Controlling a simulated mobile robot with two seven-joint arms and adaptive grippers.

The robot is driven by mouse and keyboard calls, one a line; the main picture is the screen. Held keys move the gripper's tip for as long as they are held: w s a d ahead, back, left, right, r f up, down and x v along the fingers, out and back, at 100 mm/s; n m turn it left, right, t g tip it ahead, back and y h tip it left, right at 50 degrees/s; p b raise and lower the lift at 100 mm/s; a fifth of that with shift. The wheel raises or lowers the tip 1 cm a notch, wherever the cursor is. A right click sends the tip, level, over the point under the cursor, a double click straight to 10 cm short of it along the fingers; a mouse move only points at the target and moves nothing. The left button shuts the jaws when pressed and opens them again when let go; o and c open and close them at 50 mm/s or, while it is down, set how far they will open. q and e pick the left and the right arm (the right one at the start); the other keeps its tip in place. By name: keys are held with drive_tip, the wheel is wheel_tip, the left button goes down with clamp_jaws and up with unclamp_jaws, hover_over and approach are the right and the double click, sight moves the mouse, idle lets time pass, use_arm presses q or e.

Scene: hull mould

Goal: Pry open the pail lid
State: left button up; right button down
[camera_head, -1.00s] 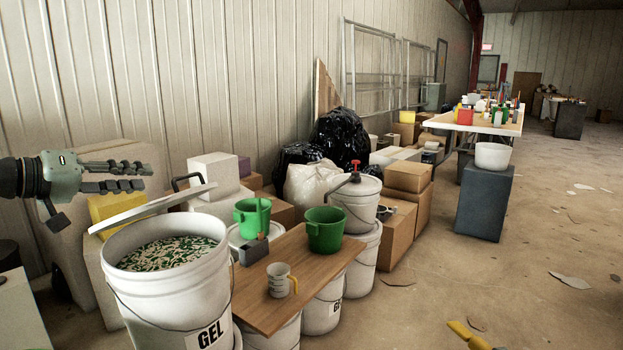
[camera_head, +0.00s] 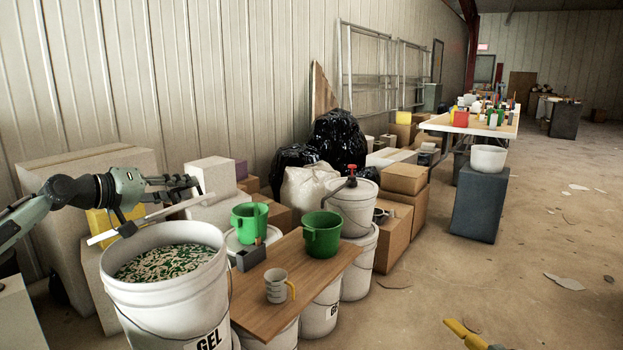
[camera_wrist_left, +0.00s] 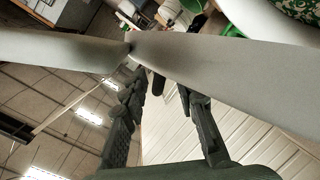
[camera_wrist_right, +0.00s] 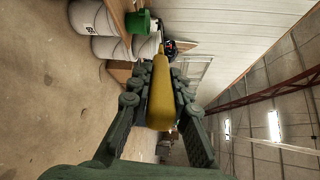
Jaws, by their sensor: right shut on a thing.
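The white pail (camera_head: 170,295) marked GEL stands at the lower left, open at the top, with green and white flecked contents (camera_head: 168,263). Its pale lid (camera_head: 118,234) is off the opening, seen nearly edge-on and tilted, its right end higher, above the rear rim. My left gripper (camera_head: 182,188) is just behind and above the lid, fingers apart. In the left wrist view the lid (camera_wrist_left: 235,70) crosses in front of the fingertips; I cannot tell whether they touch. My right gripper (camera_wrist_right: 162,82) is shut on a yellow tool (camera_wrist_right: 160,108), whose end (camera_head: 462,332) shows at the bottom of the head view.
White and cardboard boxes (camera_head: 404,180) stand behind and beyond. Open floor (camera_head: 420,290) lies to the right.

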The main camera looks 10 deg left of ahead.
use_arm(q)
drive_tip(key=shift+w+d+f, duration=0.1)
drive_tip(key=shift+w+d, duration=0.15)
drive_tip(key=shift+w, duration=0.15)
clamp_jaws()
